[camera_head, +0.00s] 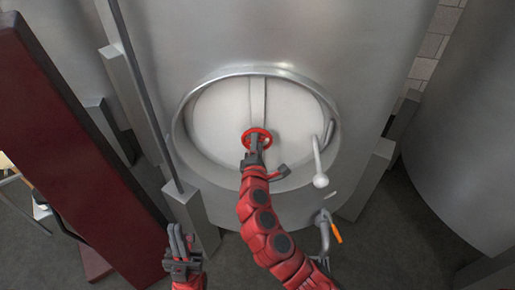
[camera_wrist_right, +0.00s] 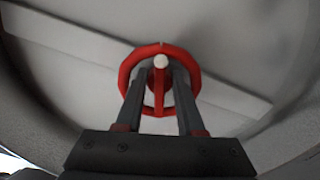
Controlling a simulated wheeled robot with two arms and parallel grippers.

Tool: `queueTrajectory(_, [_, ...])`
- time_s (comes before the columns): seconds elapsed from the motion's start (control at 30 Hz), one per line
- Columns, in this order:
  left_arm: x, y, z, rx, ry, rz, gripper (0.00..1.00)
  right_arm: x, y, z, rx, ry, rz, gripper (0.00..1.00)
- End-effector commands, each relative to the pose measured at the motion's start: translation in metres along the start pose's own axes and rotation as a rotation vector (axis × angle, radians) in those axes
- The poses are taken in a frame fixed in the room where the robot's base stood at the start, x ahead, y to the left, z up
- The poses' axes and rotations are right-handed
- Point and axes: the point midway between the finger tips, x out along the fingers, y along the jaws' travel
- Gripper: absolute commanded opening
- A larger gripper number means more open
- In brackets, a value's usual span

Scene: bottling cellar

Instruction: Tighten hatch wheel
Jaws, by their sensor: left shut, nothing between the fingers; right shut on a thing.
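The red hatch wheel (camera_head: 257,134) sits at the middle of the round pale hatch (camera_head: 215,118) on the steel tank. My right gripper (camera_head: 254,148) reaches up to the wheel from below. In the right wrist view the wheel (camera_wrist_right: 127,68) is a red ring with a spoke and a pale centre knob, and my right gripper's fingers (camera_wrist_right: 160,90) are shut on it. The exact contact of the fingertips is partly hidden. My left gripper (camera_head: 179,240) is shut and empty, low and left, apart from the hatch.
A metal lever with a pale ball end (camera_head: 320,180) hangs at the hatch's right side. A valve with an orange handle (camera_head: 336,232) is below it. A dark red beam (camera_head: 75,150) slants along the left. Another steel tank (camera_head: 465,130) stands right.

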Motion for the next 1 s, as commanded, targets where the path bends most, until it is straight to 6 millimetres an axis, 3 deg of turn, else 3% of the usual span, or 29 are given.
queueTrajectory(0.1, [-0.018, 0.001, 0.003, 0.0, 0.0, 0.0, 0.0, 0.0, -0.005, -0.001, 0.093, -0.002, 0.001, 0.0])
queueTrajectory(0.4, [-0.037, 0.002, 0.006, 0.0, 0.0, 0.0, 0.0, 0.0, -0.005, 0.0, 0.249, -0.003, -0.003, 0.0])
queueTrajectory(1.0, [-0.043, 0.002, 0.007, 0.0, 0.0, 0.0, 0.0, 0.0, -0.002, 0.0, 0.31, -0.001, -0.002, 0.0])
